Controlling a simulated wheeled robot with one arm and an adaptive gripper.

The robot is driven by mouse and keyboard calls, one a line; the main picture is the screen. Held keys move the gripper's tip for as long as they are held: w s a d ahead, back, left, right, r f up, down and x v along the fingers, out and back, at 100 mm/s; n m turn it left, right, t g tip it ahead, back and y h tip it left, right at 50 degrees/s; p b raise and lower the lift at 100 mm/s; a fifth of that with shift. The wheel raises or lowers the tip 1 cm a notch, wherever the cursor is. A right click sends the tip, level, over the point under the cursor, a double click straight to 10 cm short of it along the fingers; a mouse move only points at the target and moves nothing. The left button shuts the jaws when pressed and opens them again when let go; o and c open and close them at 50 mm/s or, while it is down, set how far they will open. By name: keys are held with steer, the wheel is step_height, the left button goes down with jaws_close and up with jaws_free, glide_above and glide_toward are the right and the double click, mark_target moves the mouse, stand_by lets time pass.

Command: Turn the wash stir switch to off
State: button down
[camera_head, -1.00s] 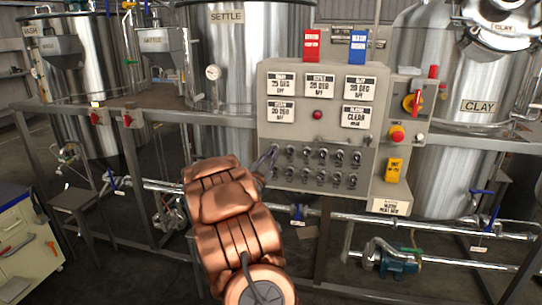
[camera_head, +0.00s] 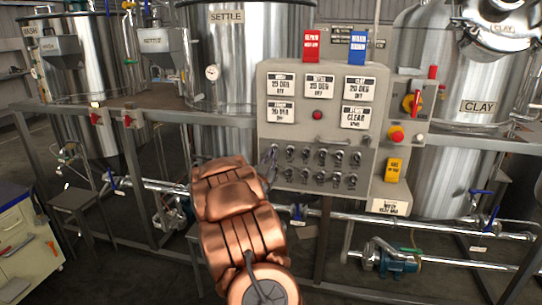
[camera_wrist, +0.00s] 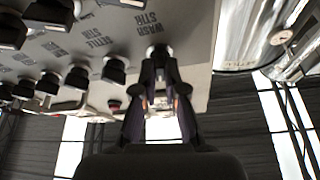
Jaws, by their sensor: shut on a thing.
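The wash stir switch (camera_wrist: 156,49) is a dark knob with a light collar at the end of its row in the wrist view, beside its "WASH STIR" label (camera_wrist: 154,22). My gripper (camera_wrist: 160,66) is shut on this knob, with a finger on each side of it. The fingers partly hide the knob, so its pointer position cannot be read. In the head view, my gripper (camera_head: 269,162) reaches the left end of the switch rows on the grey control panel (camera_head: 268,92). My copper-coloured arm stands in front of the panel's lower left.
The settle stir switch (camera_wrist: 115,69) and several other knobs lie close beside my gripper. The panel also carries display plates, a red emergency button (camera_head: 397,134) and a red rotary handle (camera_head: 413,103). Pipes and a pump (camera_head: 397,262) run below.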

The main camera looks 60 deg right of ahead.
steer(key=shift+s+d+r+n+t+y, duration=0.1)
steer(key=shift+n+t+y, duration=0.65)
steer(key=shift+n, duration=1.3)
steer(key=shift+s+a+f+n+t+y, duration=0.1)
steer(key=shift+n+t+y, duration=0.15)
steer(key=shift+n+t, duration=1.4)
steer(key=shift+s+d+r+n+t+y, duration=0.1)
steer(key=shift+n+t+y, duration=0.4)
steer(key=shift+n, duration=2)
steer(key=c, duration=1.2)
jaws_free()
steer(key=shift+c, duration=0.2)
